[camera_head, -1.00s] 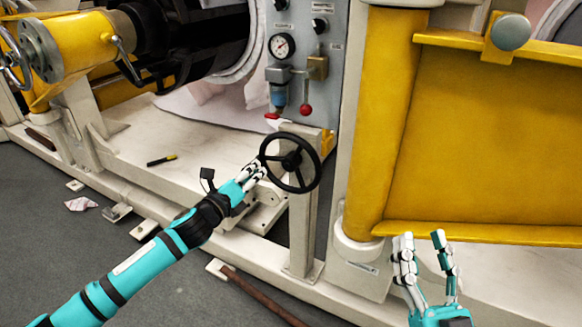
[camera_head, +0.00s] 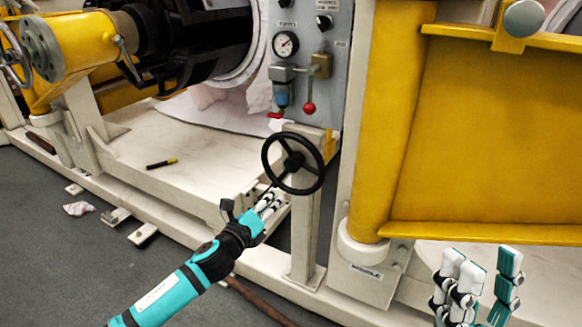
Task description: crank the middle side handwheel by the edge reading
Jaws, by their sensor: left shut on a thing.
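The black handwheel (camera_head: 321,176) stands upright on a cream post (camera_head: 304,235) in the middle of the view. My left gripper (camera_head: 272,199) is at the lower left of its rim, with the white fingers closed on the wheel there. The exact contact is small and partly hidden. A round white dial gauge (camera_head: 285,44) with a dark needle sits on the grey panel above; its marks are too small to read. My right gripper (camera_head: 484,272) is open and empty at the lower right, in front of the yellow frame.
The grey panel (camera_head: 339,60) carries a red-knobbed lever (camera_head: 309,108). A yellow frame (camera_head: 480,140) fills the right side. A cream base rail (camera_head: 170,222) runs below the wheel. A brown rod (camera_head: 262,303) lies on the floor.

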